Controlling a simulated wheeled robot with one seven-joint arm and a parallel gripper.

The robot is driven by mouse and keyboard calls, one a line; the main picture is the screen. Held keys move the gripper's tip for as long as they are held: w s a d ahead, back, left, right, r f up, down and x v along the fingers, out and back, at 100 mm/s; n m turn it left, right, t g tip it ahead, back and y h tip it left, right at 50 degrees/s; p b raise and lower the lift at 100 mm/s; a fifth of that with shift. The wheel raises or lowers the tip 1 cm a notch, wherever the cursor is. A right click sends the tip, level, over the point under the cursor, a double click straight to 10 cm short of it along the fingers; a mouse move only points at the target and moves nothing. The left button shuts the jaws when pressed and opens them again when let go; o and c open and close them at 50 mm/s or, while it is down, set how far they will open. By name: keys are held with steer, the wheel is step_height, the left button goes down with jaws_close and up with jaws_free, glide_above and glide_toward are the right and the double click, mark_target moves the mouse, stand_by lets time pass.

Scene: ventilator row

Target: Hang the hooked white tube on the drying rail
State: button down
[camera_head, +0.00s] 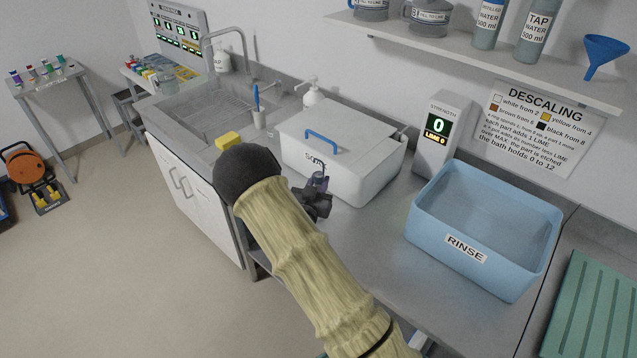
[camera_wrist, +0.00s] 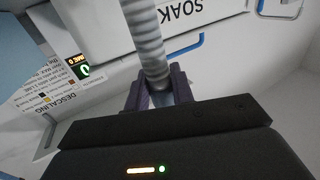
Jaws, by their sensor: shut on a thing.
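A white-grey ribbed tube (camera_wrist: 147,38) runs up from between the fingers of my gripper (camera_wrist: 157,90) in the wrist view. The gripper is shut on the tube, and the tube's upper end leaves the picture, so no hook shows. In the head view my gripper (camera_head: 318,184) is in front of the white SOAK box (camera_head: 347,178); my arm hides part of it, and the tube cannot be made out there. The box's lid with a blue handle (camera_head: 322,137) is on. I cannot make out a drying rail in either view.
A blue RINSE tub (camera_head: 480,275) stands right of the box, with a green ribbed mat (camera_head: 595,310) beyond it. A strength display (camera_head: 440,132) stands behind. A shelf (camera_head: 480,62) runs above.

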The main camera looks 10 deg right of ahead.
steer(key=shift+f, duration=0.3)
steer(key=shift+f, duration=0.15)
steer(key=c, duration=1.2)
jaws_free()
steer(key=shift+d, duration=0.1)
steer(key=b+v, duration=0.6)
steer(key=v, duration=1.1)
steer(key=shift+s, duration=0.3)
steer(key=shift+w+d, duration=0.1)
